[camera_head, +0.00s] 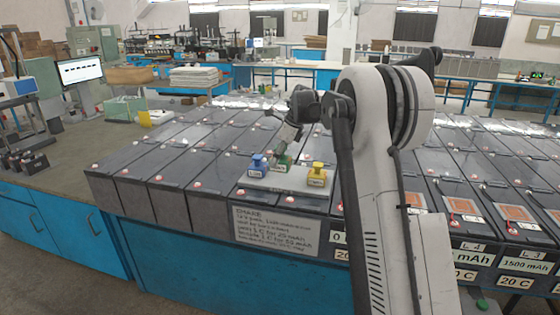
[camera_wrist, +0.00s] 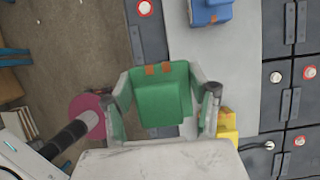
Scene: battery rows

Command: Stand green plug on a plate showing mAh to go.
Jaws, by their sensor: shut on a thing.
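The green plug (camera_wrist: 163,98) is between the two fingers of my gripper (camera_wrist: 162,92), which is shut on it in the wrist view. In the head view the green plug (camera_head: 283,163) shows below my gripper (camera_head: 280,155), between a blue plug (camera_head: 258,166) and a yellow plug (camera_head: 317,175). I cannot tell whether it touches the pale tray (camera_head: 288,183) beneath. Orange-red plates (camera_head: 464,209) lie on battery tops at the right, another plate (camera_head: 515,212) further right. Battery fronts below carry labels, one reading 1500 mAh (camera_head: 526,265), others 20 C. My arm hides some plates and labels.
A sign (camera_head: 277,232) headed CHARGE hangs on the front; its small text is hard to read. Battery rows fill the bench, with red-capped terminals on top. The wrist view also shows the blue plug (camera_wrist: 210,12) and yellow plug (camera_wrist: 227,130) close by.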

